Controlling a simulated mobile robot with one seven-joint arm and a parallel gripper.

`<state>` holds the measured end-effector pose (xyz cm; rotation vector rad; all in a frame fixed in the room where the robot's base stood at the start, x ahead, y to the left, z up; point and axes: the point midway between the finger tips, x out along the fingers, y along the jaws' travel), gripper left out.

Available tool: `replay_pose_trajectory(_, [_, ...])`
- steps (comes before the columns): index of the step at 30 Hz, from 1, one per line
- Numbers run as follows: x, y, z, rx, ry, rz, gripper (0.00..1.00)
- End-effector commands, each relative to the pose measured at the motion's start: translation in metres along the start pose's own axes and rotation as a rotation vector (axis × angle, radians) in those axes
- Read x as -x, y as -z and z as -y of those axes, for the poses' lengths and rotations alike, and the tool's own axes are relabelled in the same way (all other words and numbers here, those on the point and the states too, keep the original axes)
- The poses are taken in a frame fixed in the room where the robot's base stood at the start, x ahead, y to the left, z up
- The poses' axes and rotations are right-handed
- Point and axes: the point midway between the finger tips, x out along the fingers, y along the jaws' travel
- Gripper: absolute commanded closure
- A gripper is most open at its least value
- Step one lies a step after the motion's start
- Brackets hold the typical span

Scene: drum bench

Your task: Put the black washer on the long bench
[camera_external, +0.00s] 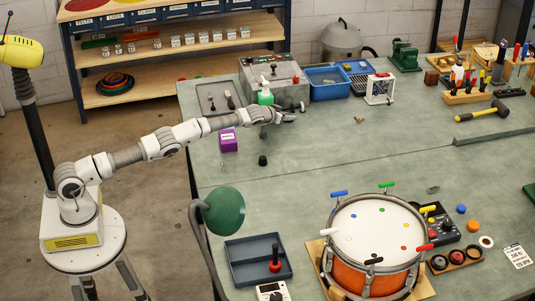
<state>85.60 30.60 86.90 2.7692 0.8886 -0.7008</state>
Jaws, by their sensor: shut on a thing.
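The long bench (305,205) is a wide grey-green surface that fills the middle and right of the view. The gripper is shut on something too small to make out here. I cannot tell whether it is the black washer. A small black knob-like piece (262,160) stands on the bench below the arm. A wooden holder (457,260) with dark round pieces lies right of the drum; I cannot tell whether one is a washer.
A purple box (228,140) is below the forearm. A drum (372,240) and green lamp (224,212) stand at the front. The bench's middle is mostly clear.

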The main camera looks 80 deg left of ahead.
Motion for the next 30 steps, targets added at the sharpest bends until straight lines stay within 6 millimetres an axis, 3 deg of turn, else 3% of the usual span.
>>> replay_pose_trajectory(8, [-0.002, -0.003, 0.000, 0.000, 0.000, -0.001, 1.00])
replay_pose_trajectory(9, [-0.001, -0.001, 0.000, 0.000, -0.001, -0.001, 0.57])
replay_pose_trajectory(10, [-0.001, -0.001, 0.000, 0.000, -0.001, -0.001, 0.55])
replay_pose_trajectory(30, [0.011, 0.003, -0.003, -0.005, 0.002, -0.002, 0.55])
